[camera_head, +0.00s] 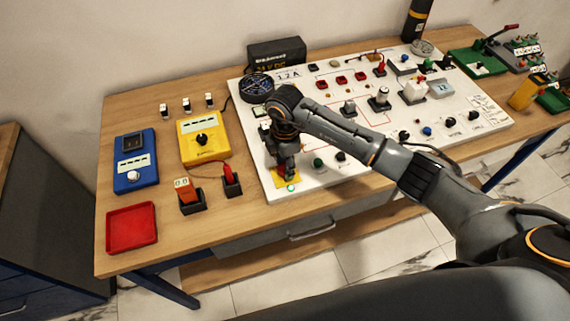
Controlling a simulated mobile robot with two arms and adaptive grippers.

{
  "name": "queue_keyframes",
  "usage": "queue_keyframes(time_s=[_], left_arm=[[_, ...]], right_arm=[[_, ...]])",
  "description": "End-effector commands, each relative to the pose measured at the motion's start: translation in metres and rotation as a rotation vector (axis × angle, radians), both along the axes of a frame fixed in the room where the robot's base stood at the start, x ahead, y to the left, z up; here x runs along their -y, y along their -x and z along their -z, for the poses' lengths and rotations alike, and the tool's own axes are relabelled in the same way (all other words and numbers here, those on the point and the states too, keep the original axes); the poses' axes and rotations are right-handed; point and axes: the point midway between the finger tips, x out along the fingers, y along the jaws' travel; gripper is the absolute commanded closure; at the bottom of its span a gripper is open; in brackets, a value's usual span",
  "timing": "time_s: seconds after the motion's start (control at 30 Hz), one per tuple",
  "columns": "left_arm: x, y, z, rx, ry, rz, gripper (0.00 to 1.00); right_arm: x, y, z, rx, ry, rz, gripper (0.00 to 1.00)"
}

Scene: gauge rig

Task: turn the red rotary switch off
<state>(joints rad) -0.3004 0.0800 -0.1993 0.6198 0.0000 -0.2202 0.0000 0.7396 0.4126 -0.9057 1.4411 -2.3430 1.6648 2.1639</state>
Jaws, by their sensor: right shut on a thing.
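The red rotary switch (282,171) sits on a yellow plate (278,182) at the front left of the white panel (330,178). Only a little red shows, as my right gripper covers most of it. My right gripper (287,167) points down over the switch, with its fingers shut on it. The knob's angle is hidden. A small green lamp (291,188) shows lit at the plate's front edge. My left gripper is not in view.
My right arm crosses the panel from the right, above several knobs. Left of the panel stand a yellow meter (203,152), a blue meter (136,174), a red tray (131,228) and two probe holders.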

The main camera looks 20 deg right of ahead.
Motion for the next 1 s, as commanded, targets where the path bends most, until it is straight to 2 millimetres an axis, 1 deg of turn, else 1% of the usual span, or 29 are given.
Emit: queue_keyframes(time_s=[0.03,0.27,0.57,1.0], left_arm=[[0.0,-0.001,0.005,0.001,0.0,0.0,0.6],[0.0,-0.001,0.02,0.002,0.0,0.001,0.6],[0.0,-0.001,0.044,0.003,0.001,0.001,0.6],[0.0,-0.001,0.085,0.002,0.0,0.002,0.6]], right_arm=[[0.001,-0.001,0.002,0.001,0.002,-0.031,0.93],[0.001,-0.001,0.003,0.003,0.002,-0.226,0.93],[0.001,-0.001,0.004,0.002,0.002,-0.512,0.93],[0.001,-0.001,0.004,0.003,0.002,-0.931,0.93]])
